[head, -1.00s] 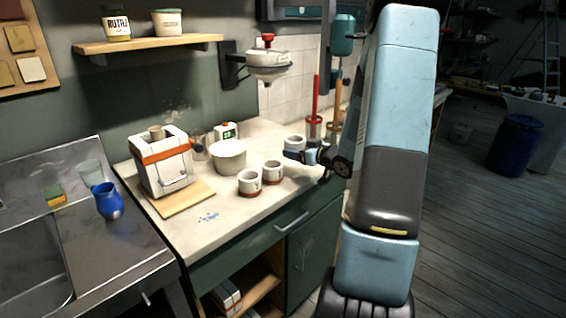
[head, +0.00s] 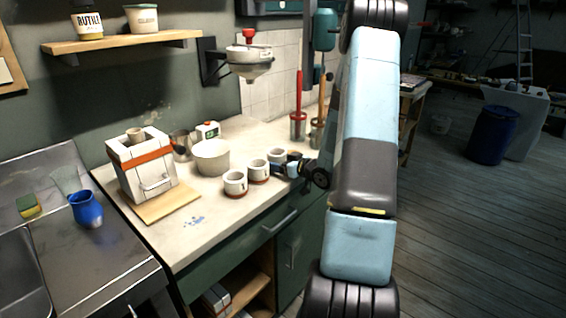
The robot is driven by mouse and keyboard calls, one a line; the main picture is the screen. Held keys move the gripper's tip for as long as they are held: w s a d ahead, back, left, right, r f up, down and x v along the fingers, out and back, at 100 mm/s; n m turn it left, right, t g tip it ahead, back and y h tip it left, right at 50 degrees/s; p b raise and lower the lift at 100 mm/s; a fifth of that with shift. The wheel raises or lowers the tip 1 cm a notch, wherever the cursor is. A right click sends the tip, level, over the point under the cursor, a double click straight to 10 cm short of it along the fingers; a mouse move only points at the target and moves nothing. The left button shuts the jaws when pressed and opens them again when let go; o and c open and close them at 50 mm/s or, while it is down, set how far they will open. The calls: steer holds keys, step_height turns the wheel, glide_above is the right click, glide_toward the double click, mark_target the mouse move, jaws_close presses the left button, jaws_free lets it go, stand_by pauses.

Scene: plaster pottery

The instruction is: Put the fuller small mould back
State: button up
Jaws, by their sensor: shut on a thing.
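Three small white moulds with reddish-brown bases are in the head view. The left one (head: 235,184) and the middle one (head: 258,171) stand upright side by side on the counter (head: 235,215). The third mould (head: 277,155) is upright, behind and to the right of the middle one. My gripper (head: 284,168) is at its near right side, shut on it. The fingers hide its lower part, so I cannot tell whether it touches the counter. How full each mould is does not show.
A white bucket (head: 211,157) stands behind the moulds. A white block mould with an orange strap (head: 143,168) stands on a board at left. Red-handled tools in a holder (head: 298,125) stand at the back right. The front counter by the blue splashes is clear.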

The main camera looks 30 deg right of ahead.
steer(key=o, duration=1.3)
steer(key=shift+c, duration=0.2)
